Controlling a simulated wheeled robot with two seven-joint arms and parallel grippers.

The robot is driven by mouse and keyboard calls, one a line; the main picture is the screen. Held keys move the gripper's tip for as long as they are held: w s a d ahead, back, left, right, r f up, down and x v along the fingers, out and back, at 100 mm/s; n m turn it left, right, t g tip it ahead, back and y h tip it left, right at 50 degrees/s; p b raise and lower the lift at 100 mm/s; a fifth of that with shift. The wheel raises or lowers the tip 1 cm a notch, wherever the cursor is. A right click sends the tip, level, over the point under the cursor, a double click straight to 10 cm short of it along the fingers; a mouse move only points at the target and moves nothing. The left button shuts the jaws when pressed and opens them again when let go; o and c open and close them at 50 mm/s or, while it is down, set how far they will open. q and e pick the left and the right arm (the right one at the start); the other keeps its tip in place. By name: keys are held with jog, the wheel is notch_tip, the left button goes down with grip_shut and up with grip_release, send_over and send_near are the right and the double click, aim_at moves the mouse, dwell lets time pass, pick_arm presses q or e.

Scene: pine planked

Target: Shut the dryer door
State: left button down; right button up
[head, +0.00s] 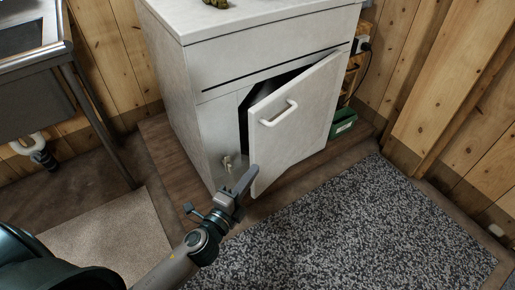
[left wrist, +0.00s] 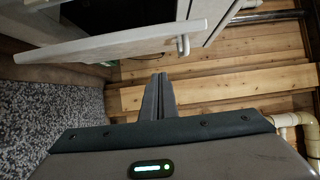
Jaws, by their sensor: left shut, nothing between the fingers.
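The dryer door (head: 294,124) is a pale panel with a white bar handle (head: 279,113). It stands partly open on the front of the white cabinet (head: 270,49), with a dark gap at its left and top edges. My left gripper (head: 248,178) is shut and empty, its tip close to the door's lower left corner; I cannot tell whether they touch. In the left wrist view the shut fingers (left wrist: 158,92) point past the door (left wrist: 110,42), which spans the upper left. My right gripper is not in view.
A metal sink stand (head: 35,75) is at the left. A speckled grey rug (head: 350,220) and a beige mat (head: 110,240) lie on the floor. A green box (head: 343,122) sits right of the cabinet. Plank walls close off the back.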

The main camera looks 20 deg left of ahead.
aim_at(257, 144)
pick_arm(q)
jog(key=shift+w+r, duration=0.1)
jog(key=shift+w, duration=0.05)
jog(key=shift+w+a, duration=0.35)
jog(key=shift+w, duration=1.5)
jog(key=shift+w+a, duration=0.35)
jog(key=shift+w, duration=1.55)
jog(key=shift+w+a, duration=0.35)
jog(key=shift+w, duration=1.5)
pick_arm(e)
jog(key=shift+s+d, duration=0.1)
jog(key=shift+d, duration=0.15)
